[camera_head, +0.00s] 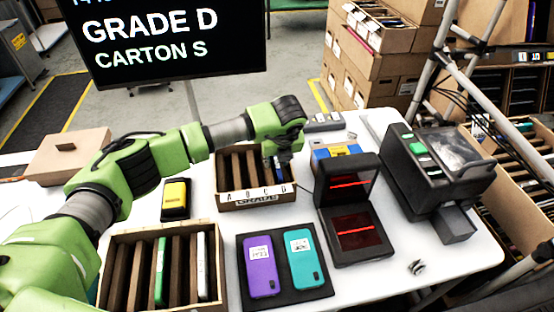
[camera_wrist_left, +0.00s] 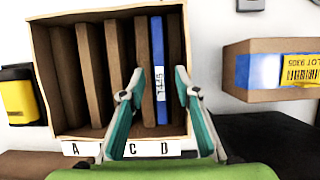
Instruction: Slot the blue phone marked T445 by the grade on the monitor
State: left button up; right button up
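The blue phone marked T445 (camera_wrist_left: 158,65) stands on edge in the rightmost slot, over the letter D, of the grade carton (camera_head: 256,199). The carton also shows in the left wrist view (camera_wrist_left: 40,60). My left gripper (camera_head: 277,160) is over the carton's right end. In the left wrist view its fingers (camera_wrist_left: 159,78) are open on either side of the phone, apart from it. In the head view the gripper mostly hides the phone. The monitor (camera_head: 165,40) reads GRADE D, CARTON S. My right gripper is not in view.
A tray (camera_head: 243,290) with a purple and a teal phone lies in front. A carton (camera_head: 113,240) holding a green and a white phone stands front left. A black scanner (camera_head: 357,235) with red light and a printer (camera_head: 430,165) stand right. A yellow device (camera_head: 176,198) lies left.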

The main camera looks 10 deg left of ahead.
pick_arm(q)
jog(key=v, duration=1.2)
jog(key=shift+w+a+r, duration=0.1)
jog(key=shift+w+r, duration=0.05)
notch_tip(320, 180, up, 7)
jog(key=p, duration=0.1)
jog(key=shift+p, duration=0.4)
jog(key=shift+f, duration=0.25)
